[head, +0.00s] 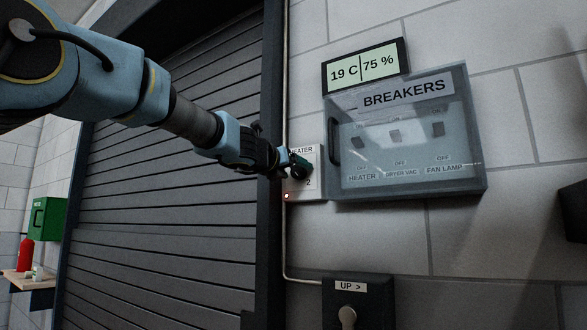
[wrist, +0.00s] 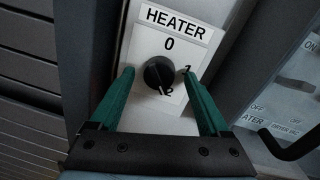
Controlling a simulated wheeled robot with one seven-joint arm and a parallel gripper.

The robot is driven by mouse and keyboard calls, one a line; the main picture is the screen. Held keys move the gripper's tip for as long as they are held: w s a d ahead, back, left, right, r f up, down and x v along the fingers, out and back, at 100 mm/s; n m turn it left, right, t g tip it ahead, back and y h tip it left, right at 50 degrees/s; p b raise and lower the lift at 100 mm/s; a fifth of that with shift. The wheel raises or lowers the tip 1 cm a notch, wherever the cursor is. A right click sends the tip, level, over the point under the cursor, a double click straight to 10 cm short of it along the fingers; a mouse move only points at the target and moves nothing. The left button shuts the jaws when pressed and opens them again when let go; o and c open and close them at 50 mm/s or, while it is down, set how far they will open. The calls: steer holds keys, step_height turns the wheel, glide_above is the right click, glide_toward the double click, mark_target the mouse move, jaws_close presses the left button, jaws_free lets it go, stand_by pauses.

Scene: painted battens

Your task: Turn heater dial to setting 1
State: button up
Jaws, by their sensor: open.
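The heater dial (wrist: 158,73) is a round black knob on a white plate (wrist: 140,47) labelled HEATER, with 0 above it, 1 to its right and 2 below. A pale mark at the knob's lower edge appears to face the 2. My gripper (wrist: 157,75) is open, with one green finger on each side of the knob and a visible gap on both sides. In the head view my gripper (head: 292,163) is in front of the heater plate (head: 311,189) and hides most of the dial.
A clear-covered breaker box (head: 405,135) with a dark handle (head: 333,143) stands close to the right of the heater plate. A display (head: 364,66) reads 19 C, 75 %. An UP switch box (head: 357,302) is below. A slatted shutter (head: 170,180) is left.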

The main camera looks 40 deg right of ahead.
steer(key=shift+d, duration=0.1)
jaws_close()
stand_by(0.7)
